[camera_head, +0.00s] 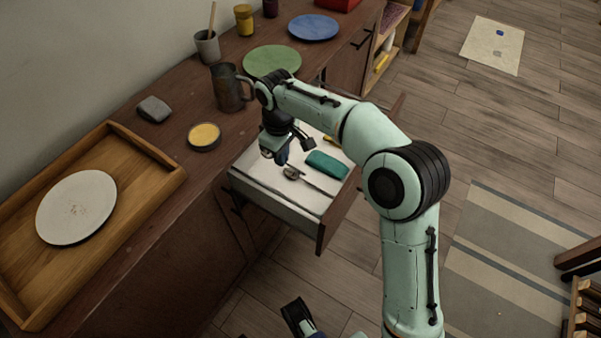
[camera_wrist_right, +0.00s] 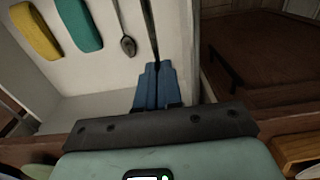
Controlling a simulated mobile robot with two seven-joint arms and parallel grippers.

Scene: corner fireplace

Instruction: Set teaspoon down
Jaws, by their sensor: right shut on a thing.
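My right gripper (camera_head: 283,157) is low over the open drawer (camera_head: 268,195), pointing down into it. In the wrist view its blue fingers (camera_wrist_right: 153,88) are closed on a thin dark shaft, which I take to be the teaspoon (camera_wrist_right: 150,35); its far end runs out of view. A second, grey spoon (camera_wrist_right: 128,44) lies on the drawer's pale floor beside it, apart from the fingers. It also shows in the head view (camera_head: 291,173). Part of my left gripper (camera_head: 297,314) shows at the bottom edge; its fingertips are unclear.
A teal block (camera_head: 327,165) and a yellow thing (camera_wrist_right: 36,32) lie in the drawer. On the counter stand a metal mug (camera_head: 229,91), a yellow-topped tin (camera_head: 204,136), a green plate (camera_head: 272,61) and a wooden tray (camera_head: 150,153) with a white plate (camera_head: 76,207).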

